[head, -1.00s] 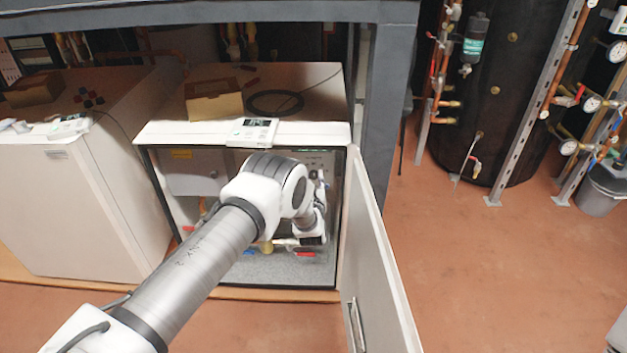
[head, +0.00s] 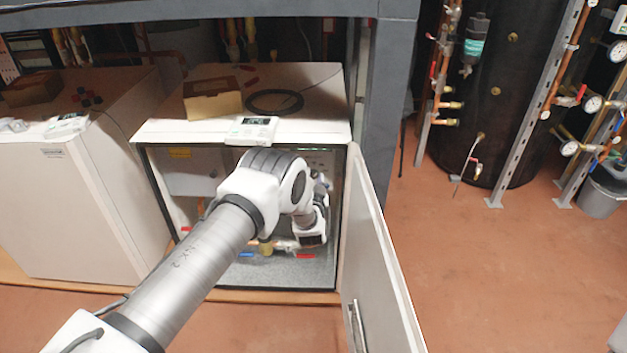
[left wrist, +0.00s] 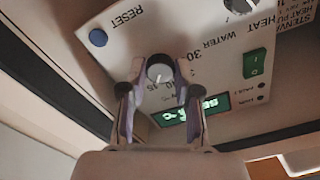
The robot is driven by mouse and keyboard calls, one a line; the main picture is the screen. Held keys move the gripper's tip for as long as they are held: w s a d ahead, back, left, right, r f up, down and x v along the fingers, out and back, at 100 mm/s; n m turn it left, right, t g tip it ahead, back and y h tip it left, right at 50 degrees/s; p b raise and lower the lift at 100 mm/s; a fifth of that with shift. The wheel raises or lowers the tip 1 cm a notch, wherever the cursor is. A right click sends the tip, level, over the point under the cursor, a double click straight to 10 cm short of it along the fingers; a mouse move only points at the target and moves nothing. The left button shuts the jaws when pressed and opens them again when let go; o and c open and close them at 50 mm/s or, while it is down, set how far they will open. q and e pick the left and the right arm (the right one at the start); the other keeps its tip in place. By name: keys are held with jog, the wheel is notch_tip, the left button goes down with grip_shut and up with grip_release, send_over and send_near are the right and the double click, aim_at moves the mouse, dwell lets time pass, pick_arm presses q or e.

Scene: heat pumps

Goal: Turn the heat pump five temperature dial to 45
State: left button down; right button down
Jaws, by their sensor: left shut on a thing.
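The heat pump (head: 195,134) is an open white cabinet with its control panel inside. In the left wrist view the panel (left wrist: 120,62) shows upside down, with RESET, HEAT WATER and numbers such as 30 printed on it. My left gripper (left wrist: 158,78) is shut on this dial, one finger on each side. I cannot tell the dial's exact setting. In the head view my own arm hides the dial and the fingertips. My right gripper is not in view.
The panel also has a blue button (left wrist: 98,38), another knob (left wrist: 241,5), a green switch (left wrist: 255,64) and a lit green display (left wrist: 207,106). The open cabinet door (head: 382,255) stands right of my arm. Pipes with red and blue handles lie low inside the cabinet.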

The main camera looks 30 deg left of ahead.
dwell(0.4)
pick_arm(q)
jog(key=c, duration=0.8)
grip_release()
jog(key=v, duration=1.2)
